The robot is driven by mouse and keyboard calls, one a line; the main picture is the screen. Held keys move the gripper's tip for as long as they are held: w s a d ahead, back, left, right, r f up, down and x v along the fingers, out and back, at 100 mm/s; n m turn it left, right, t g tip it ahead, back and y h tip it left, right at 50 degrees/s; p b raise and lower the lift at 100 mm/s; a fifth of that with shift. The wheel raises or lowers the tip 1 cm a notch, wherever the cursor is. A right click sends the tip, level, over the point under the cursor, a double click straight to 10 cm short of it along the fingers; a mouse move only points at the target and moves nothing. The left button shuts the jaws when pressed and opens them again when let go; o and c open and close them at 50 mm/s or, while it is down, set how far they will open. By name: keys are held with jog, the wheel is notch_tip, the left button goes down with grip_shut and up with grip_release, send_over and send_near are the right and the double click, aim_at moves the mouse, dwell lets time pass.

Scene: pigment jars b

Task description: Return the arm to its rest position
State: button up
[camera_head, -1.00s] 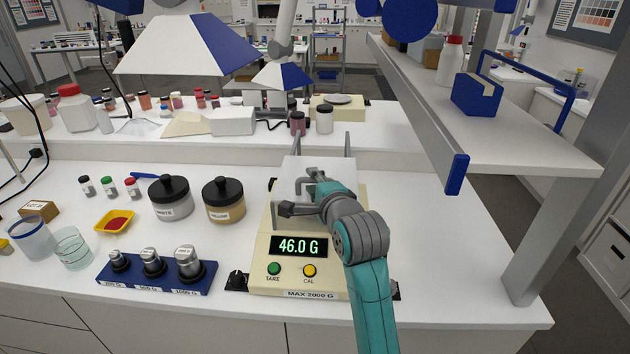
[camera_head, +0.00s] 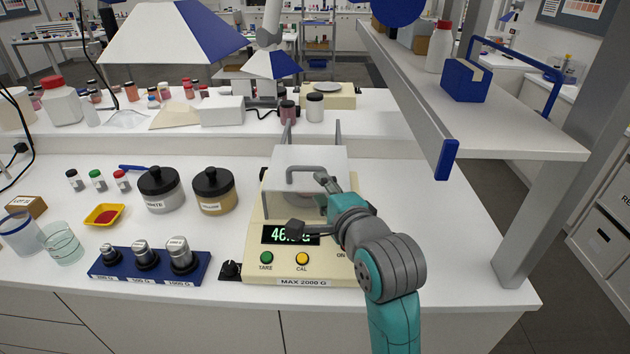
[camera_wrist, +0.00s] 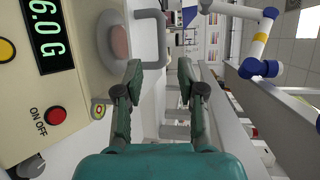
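My gripper (camera_head: 309,206) is open and empty, in front of the scale at the right side of its display. In the wrist view its two fingers (camera_wrist: 160,80) stand apart with nothing between them. The cream scale (camera_head: 300,270) reads 46.0 G in the earlier head frame; one finger now covers part of its display (camera_head: 290,235). A pale draft shield with a grey handle (camera_head: 308,169) stands over the pan. In the wrist view, the handle (camera_wrist: 164,38) shows beyond the fingers, and a pinkish round thing (camera_wrist: 120,41) shows at the pan.
Left of the scale stand a white jar (camera_head: 160,192), a yellow jar (camera_head: 213,194) and a blue weight block (camera_head: 150,272). A raised shelf (camera_head: 500,130) with a post (camera_head: 530,220) stands at the right. The bench right of the scale is clear.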

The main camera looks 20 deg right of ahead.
jog(key=shift+s+r, duration=0.1)
jog(key=shift+s, duration=0.65)
jog(key=shift+d, duration=0.1)
jog(key=s+d+f+n, duration=0.1)
jog(key=s+f+n, duration=0.3)
jog(key=s+f, duration=0.6)
jog(key=s+d+f+n, duration=0.1)
jog(key=s+f+n, duration=0.3)
jog(key=s+f, duration=0.55)
jog(key=s+f+n, duration=0.1)
jog(key=s+n, duration=0.2)
jog(key=s, duration=0.5)
jog(key=s+f+n+h, duration=0.1)
jog(key=s+f+n, duration=0.1)
jog(key=s, duration=0.6)
jog(key=s+f+n+g, duration=0.1)
jog(key=s+f+n, duration=0.1)
jog(key=s+n, duration=0.3)
jog(key=s, duration=0.4)
jog(key=shift+d+f, duration=0.25)
